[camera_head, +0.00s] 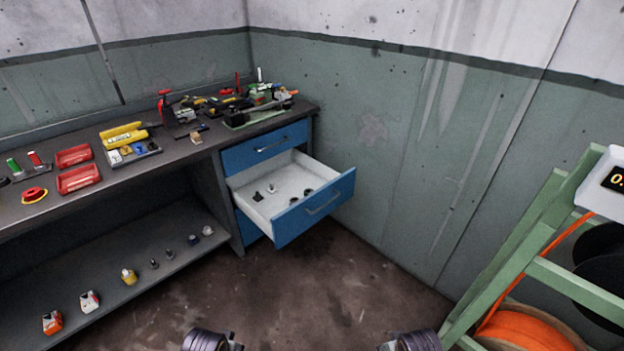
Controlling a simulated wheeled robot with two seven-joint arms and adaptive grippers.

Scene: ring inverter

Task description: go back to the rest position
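Two grey-purple rounded parts of my own arms show at the bottom edge, one left of centre and one right of centre. No gripper fingers show in the head view, so whether they are open or shut is hidden. A blue drawer (316,207) under the right end of the workbench (180,150) stands pulled out. Several small dark pieces lie inside it, too small to tell exactly. Neither visible arm part touches the drawer or the bench.
Red trays (78,179), a yellow tool (124,136) and a red clamp-like tool (165,105) are on the bench. Several small items stand on the lower shelf (110,262). A green rack (520,262) with an orange spool (530,330) stands at right. The floor between is clear.

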